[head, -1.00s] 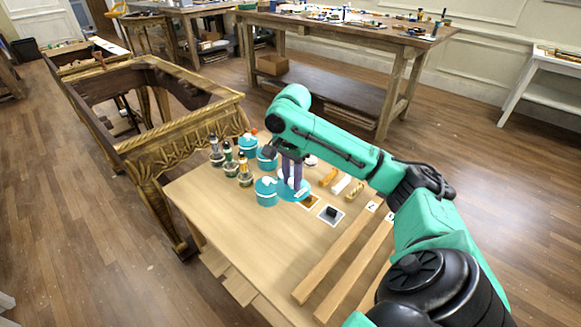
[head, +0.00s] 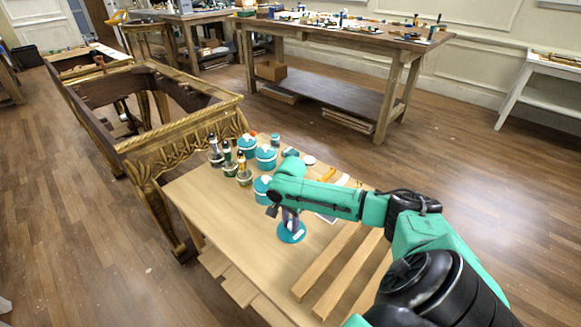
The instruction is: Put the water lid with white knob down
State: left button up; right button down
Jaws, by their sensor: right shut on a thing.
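The water lid (head: 291,235), a flat teal disc with a small white mark, is at the front middle of the light wooden table (head: 235,235). My right gripper (head: 291,222) points down over it and is shut on it. The white knob is hidden between the fingers. I cannot tell whether the lid touches the table or hangs just above it. My left gripper is not in view.
Teal jars (head: 266,157) stand behind the lid, the nearest one partly covered by my arm. Several bottles (head: 228,160) stand at their left. The table's left front is clear.

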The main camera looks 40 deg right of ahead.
aim_at(290, 226)
jog(key=c, duration=0.6)
grip_release()
notch_tip(290, 226, up, 12)
jog(key=p, duration=0.1)
